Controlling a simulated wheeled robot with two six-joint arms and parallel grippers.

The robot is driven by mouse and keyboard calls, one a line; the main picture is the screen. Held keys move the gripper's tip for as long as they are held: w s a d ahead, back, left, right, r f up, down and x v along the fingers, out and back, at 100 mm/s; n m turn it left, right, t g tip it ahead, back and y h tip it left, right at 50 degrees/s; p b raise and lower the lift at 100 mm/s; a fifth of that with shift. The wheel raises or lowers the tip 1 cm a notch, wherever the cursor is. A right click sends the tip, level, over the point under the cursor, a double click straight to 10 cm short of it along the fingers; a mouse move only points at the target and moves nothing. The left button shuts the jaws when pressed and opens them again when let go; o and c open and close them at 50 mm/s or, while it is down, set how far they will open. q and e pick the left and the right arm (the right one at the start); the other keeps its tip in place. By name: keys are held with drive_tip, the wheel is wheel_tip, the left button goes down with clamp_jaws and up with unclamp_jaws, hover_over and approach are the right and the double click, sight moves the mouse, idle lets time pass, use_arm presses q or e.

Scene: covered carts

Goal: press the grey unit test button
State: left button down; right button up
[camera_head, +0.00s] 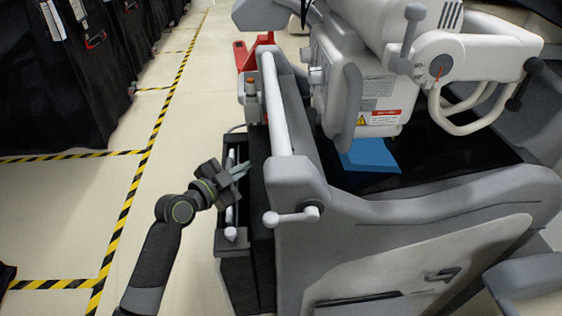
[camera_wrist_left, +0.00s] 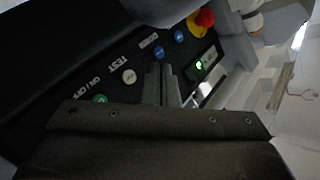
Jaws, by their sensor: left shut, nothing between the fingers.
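The grey unit test button (camera_wrist_left: 129,76) shows in the left wrist view as a small round pale button beside the white TEST label on a dark panel (camera_wrist_left: 75,62). My left gripper (camera_head: 246,169) reaches in from the left in the head view, beside the grey cart's near side. It is shut and empty. In the left wrist view its fingertips (camera_wrist_left: 164,68) are just right of the grey button; I cannot tell how far off the panel they are. The button face is not made out in the head view. My right gripper is not in view.
On the panel are a green ON/OFF button (camera_wrist_left: 100,98), two blue buttons (camera_wrist_left: 153,52) (camera_wrist_left: 179,36), a red knob (camera_wrist_left: 204,18) and a green light (camera_wrist_left: 199,65). A white rail (camera_head: 274,105) runs along the grey cart (camera_head: 400,245). Open floor (camera_head: 60,220) lies left.

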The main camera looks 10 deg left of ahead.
use_arm(q)
drive_tip(key=d, duration=0.1)
drive_tip(key=w+d, duration=0.1)
drive_tip(key=d, duration=0.1)
drive_tip(key=shift+d, duration=0.3)
drive_tip(key=shift+w+d, duration=0.3)
drive_tip(key=shift+d, duration=0.5)
idle(1.1)
drive_tip(key=shift+d, duration=0.2)
drive_tip(key=shift+w+d, duration=0.1)
drive_tip(key=shift+d, duration=0.1)
drive_tip(key=shift+w+d, duration=0.1)
drive_tip(key=shift+d, duration=0.3)
idle(0.7)
drive_tip(key=shift+a, duration=0.1)
drive_tip(key=shift+s+a+b, duration=0.25)
drive_tip(key=shift+a+b, duration=0.1)
drive_tip(key=shift+a, duration=0.35)
